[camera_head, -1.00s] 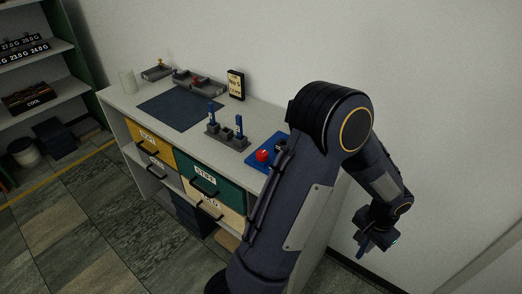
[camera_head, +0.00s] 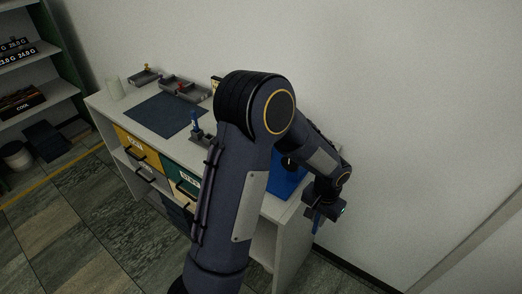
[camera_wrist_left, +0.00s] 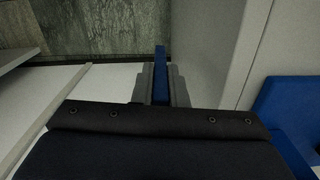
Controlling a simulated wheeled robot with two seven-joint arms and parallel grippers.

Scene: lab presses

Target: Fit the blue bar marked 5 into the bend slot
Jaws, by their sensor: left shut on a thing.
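My left gripper (camera_head: 318,210) is shut on a blue bar (camera_head: 316,226), which points downward beyond the right end of the bench. In the left wrist view the bar (camera_wrist_left: 160,66) stands between the two grey fingers of the gripper (camera_wrist_left: 161,88); no number is readable on it. A blue press base (camera_head: 286,182) on the bench's right end is partly hidden behind my forearm. No bend slot can be made out. A grey rack (camera_head: 205,139) with an upright blue bar (camera_head: 195,124) is partly covered by my arm. My right gripper is out of view.
A wall stands behind. Shelves (camera_head: 50,92) are at the far left. Floor is open at the front left.

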